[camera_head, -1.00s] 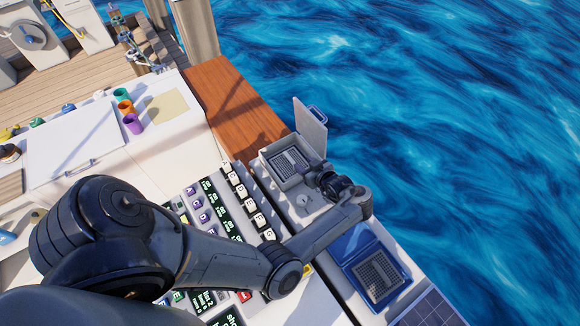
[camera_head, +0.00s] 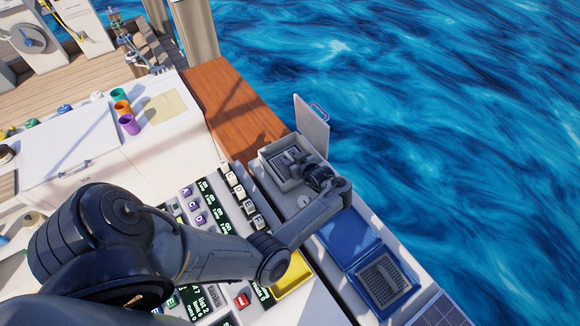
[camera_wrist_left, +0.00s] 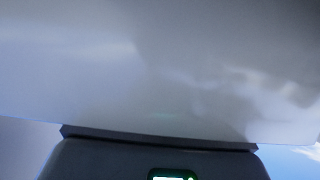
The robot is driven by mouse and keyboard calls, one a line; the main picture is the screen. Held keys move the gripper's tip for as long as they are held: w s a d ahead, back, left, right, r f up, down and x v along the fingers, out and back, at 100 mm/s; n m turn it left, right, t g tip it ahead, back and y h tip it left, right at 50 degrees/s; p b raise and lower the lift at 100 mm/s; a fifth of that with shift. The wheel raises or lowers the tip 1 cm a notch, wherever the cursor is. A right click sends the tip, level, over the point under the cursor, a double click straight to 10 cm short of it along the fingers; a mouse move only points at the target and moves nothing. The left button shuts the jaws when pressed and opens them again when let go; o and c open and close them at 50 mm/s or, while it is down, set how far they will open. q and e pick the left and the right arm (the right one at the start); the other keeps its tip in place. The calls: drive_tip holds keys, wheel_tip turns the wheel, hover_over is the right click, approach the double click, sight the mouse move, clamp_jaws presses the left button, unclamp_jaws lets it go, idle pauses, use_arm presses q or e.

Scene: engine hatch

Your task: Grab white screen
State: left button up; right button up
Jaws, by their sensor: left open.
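The white screen looks to be the grey grid panel (camera_head: 283,166) inside the white open-topped box (camera_head: 265,163). My left gripper (camera_head: 304,163) is over the right part of this box and covers part of the grid. Its jaws are open, and the fingers are small and dark here. I cannot tell whether they touch the screen. In the left wrist view a blurred pale surface (camera_wrist_left: 110,70) fills most of the picture. My right gripper is not in view.
The box's white lid (camera_head: 312,122) stands open behind it. A blue open box (camera_head: 347,243) with a grey grid (camera_head: 384,280) is nearer. A button panel (camera_head: 205,215) lies left of the box. Water lies beyond the right edge.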

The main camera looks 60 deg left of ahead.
use_arm(q)
drive_tip(key=shift+a+f, duration=0.25)
drive_tip(key=shift+a, duration=0.25)
drive_tip(key=shift+d, duration=0.1)
drive_tip(key=shift+c, duration=0.2)
clamp_jaws()
drive_tip(key=shift+r, duration=0.1)
